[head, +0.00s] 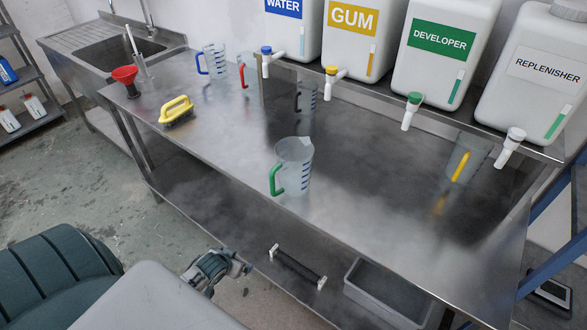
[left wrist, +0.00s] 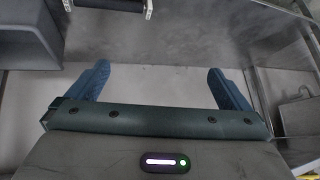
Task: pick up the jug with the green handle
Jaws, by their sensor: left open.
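The jug with the green handle (head: 295,162) stands upright near the front edge of the steel table, in the middle of the head view. It is clear plastic, with its handle toward the lower left. My left gripper (head: 240,265) is low in front of the table, below and left of the jug and well apart from it. In the left wrist view the left gripper (left wrist: 160,85) has its two blue fingers spread wide with nothing between them. The jug does not show in that view. My right gripper is not in view.
On the table (head: 225,150) are a yellow-handled brush (head: 176,108), a red funnel (head: 125,76) and jugs with blue (head: 215,60), black (head: 307,95) and yellow (head: 467,160) handles. Labelled containers (head: 440,45) with taps line the back. A grey tray (head: 385,292) is on the lower shelf.

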